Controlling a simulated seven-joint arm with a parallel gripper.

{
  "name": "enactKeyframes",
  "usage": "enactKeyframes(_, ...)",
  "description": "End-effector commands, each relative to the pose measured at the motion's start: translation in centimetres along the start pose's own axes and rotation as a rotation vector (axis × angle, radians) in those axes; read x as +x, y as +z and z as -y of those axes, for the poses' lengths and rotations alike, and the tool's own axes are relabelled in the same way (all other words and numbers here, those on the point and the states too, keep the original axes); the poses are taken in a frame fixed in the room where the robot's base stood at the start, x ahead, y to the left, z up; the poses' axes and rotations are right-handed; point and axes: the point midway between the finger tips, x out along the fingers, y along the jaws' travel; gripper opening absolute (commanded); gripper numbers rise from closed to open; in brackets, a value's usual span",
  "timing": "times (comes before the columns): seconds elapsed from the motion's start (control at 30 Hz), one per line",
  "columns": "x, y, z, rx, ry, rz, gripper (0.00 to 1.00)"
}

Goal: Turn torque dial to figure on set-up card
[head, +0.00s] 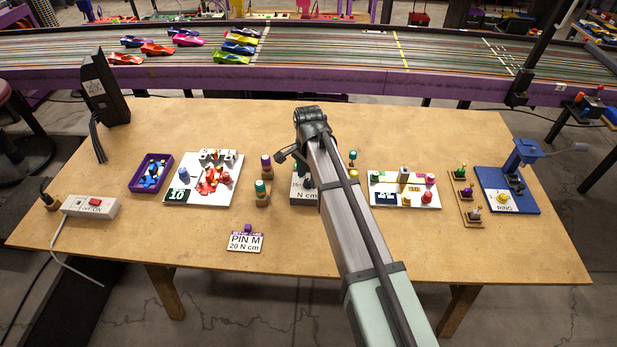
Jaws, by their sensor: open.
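The torque dial's grey box (305,197) stands near the middle of the table, with "N cm" lettered on its front. My arm crosses in front of it and hides its right side. Dark shapes on its top are too small to tell apart, and I cannot read the dial. My gripper (292,156) shows only in part, at the far end of my arm, above the box. Its jaws are open; whether they touch the dial is hidden. The set-up card (245,241) stands front left of the box and reads "PIN M 20 N cm".
Left are a white board (230,163) with a red car, a purple tray (151,173) and a power strip (90,207). Right are another white board (385,180), a wooden rack (466,197) and a blue press (510,195). The table's front strip is mostly clear.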

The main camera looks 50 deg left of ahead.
Motion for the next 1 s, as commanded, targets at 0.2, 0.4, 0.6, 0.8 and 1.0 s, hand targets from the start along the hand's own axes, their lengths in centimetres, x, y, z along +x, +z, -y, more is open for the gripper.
enactKeyframes(0.2,1.12,0.0,-0.02,0.0,0.0,0.0,0.52)
enactKeyframes(0.4,1.19,0.0,-0.01,0.0,0.0,0.0,0.52)
enactKeyframes(0.6,1.18,0.0,-0.01,0.0,0.0,0.0,0.42)
enactKeyframes(0.8,1.16,0.0,-0.01,0.0,0.0,0.0,0.23)
enactKeyframes(1.0,1.16,0.0,-0.02,0.0,0.0,0.0,0.04)
